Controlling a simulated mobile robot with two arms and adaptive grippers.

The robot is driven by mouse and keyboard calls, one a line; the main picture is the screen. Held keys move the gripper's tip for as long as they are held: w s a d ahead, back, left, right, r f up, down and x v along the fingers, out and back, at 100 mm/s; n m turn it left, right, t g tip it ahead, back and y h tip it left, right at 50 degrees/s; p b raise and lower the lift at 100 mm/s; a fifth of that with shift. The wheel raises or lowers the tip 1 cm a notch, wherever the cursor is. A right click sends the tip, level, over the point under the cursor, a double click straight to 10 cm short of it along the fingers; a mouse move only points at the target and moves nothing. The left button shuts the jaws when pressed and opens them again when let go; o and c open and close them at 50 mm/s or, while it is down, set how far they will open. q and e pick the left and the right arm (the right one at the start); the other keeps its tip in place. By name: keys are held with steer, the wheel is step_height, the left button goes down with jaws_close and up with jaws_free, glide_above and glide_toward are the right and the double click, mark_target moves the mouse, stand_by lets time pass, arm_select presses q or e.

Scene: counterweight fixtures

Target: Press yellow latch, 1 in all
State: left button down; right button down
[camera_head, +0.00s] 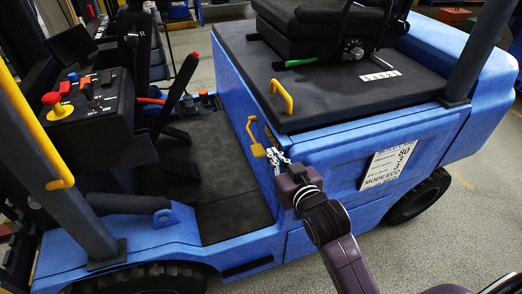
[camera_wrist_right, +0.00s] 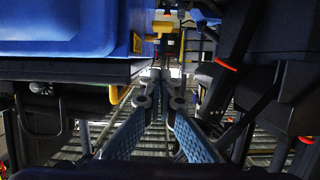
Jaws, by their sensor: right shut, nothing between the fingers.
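The yellow latch (camera_head: 257,150) sits on the side of the blue forklift body, at the edge of the footwell, below the black seat deck. In the right wrist view the yellow latch (camera_wrist_right: 163,27) is near the top centre, just beyond my fingertips. My right gripper (camera_head: 273,155) is shut and empty, with its tips close beside the latch in the head view. The right wrist view shows the two fingers (camera_wrist_right: 159,76) meeting at their tips; I cannot tell whether they touch the latch. My left gripper is in neither view.
The blue forklift body (camera_head: 345,145) is right of the latch. A yellow handle (camera_head: 282,96) stands on the black deck (camera_head: 325,100) above it. The footwell floor (camera_head: 210,180) is open to the left. A control console (camera_head: 90,105) and a red-tipped lever (camera_head: 178,92) stand farther left.

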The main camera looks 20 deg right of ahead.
steer(key=shift+w, duration=0.1)
steer(key=w+f+p, duration=0.1)
steer(key=w+f, duration=0.5)
steer(key=w, duration=0.3)
steer(key=shift+w+a+f, duration=0.2)
steer(key=shift+f, duration=0.05)
